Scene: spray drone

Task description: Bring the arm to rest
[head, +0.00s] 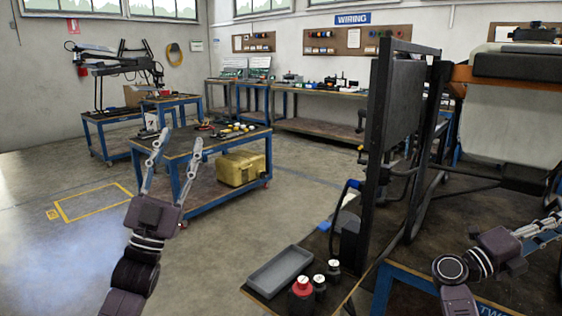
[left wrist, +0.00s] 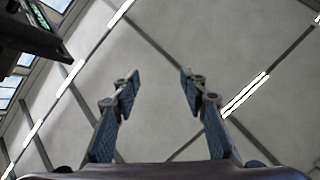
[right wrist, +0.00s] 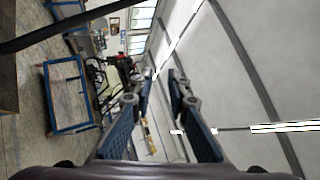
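My left gripper (head: 178,143) is raised in front of the blue cart in the head view, its two fingers spread with nothing between them. The left wrist view shows the same fingers (left wrist: 159,78) apart against the ceiling. My right gripper (head: 552,228) is at the right edge of the head view, partly cut off, beside the drone stand. In the right wrist view its fingers (right wrist: 160,76) are apart and empty.
A black-framed stand with the spray drone (head: 520,110) fills the right side. A small shelf with a grey tray (head: 278,272) and several capped bottles (head: 302,292) is at the front. A blue cart (head: 215,158) with a yellow case (head: 242,168) stands behind my left gripper. Floor at left is clear.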

